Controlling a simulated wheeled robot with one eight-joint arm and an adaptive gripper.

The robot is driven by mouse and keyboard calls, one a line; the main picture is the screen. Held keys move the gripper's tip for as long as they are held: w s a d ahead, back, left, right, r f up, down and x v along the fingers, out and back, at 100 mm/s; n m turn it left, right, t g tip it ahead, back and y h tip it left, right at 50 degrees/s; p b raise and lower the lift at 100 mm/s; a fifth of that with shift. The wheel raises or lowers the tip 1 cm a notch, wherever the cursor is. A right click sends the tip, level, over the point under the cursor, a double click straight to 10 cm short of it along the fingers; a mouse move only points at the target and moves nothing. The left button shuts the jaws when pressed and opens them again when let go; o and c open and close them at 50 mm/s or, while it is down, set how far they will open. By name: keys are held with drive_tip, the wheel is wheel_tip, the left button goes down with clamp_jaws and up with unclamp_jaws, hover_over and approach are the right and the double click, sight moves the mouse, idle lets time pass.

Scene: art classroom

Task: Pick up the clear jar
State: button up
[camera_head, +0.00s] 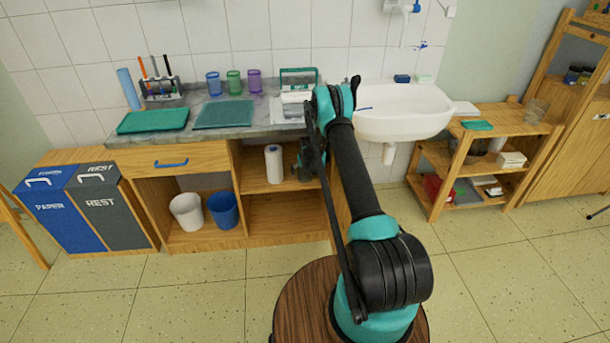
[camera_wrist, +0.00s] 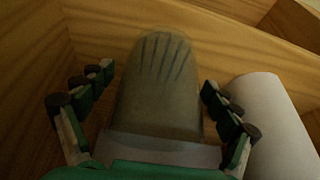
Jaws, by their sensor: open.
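A clear glass vessel (camera_head: 535,110) stands on top of the low wooden shelf unit at the right; it looks like the clear jar. My gripper (camera_head: 304,158) is far to its left, in front of the open cabinet under the counter and partly hidden by my arm. In the wrist view my gripper (camera_wrist: 150,110) has its fingers spread. A grey-brown rounded shape (camera_wrist: 158,85) with dark streaks lies between them. I cannot tell whether it is a separate object or whether the fingers touch it.
A white paper roll (camera_head: 274,164) stands in the cabinet; a white cylinder (camera_wrist: 275,125), likely the same roll, is close to the right fingers. White (camera_head: 187,211) and blue (camera_head: 223,210) bins stand lower left. The counter (camera_head: 210,128) and sink (camera_head: 400,118) are above. Open floor lies right.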

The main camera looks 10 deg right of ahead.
drive_tip(key=c, duration=1.3)
drive_tip(key=shift+r, duration=0.15)
